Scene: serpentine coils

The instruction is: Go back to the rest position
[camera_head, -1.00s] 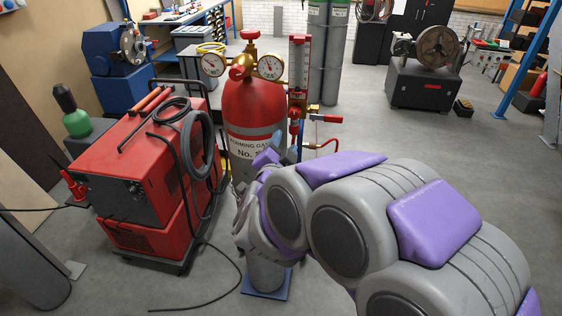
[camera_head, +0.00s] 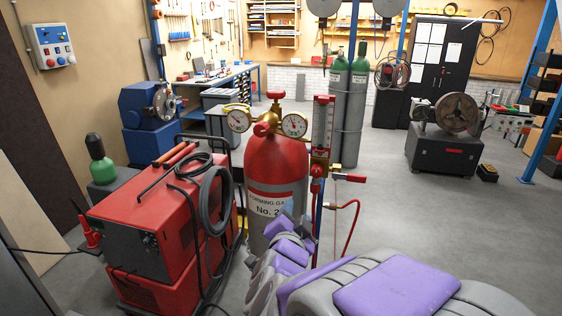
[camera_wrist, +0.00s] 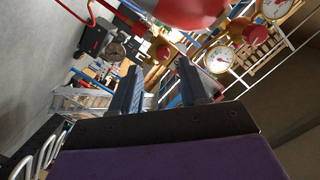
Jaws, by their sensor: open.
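My gripper (camera_head: 294,222) is in front of the red gas cylinder (camera_head: 276,165) in the head view, at the end of my grey and purple arm. In the wrist view my gripper (camera_wrist: 160,78) shows two dark fingers spread apart with nothing between them. The cylinder's red body (camera_wrist: 185,10) shows at the top of the wrist view, with a gauge (camera_wrist: 219,58) to the right beyond the fingers. I cannot tell the exact gap between the fingers and the cylinder.
A red welding machine (camera_head: 150,235) with black cables stands left of the cylinder. A flow meter (camera_head: 321,135) with a red hose is on the cylinder's right. Green-topped cylinders (camera_head: 350,100) and a dark machine (camera_head: 445,140) stand behind. Grey floor (camera_head: 420,210) is clear at right.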

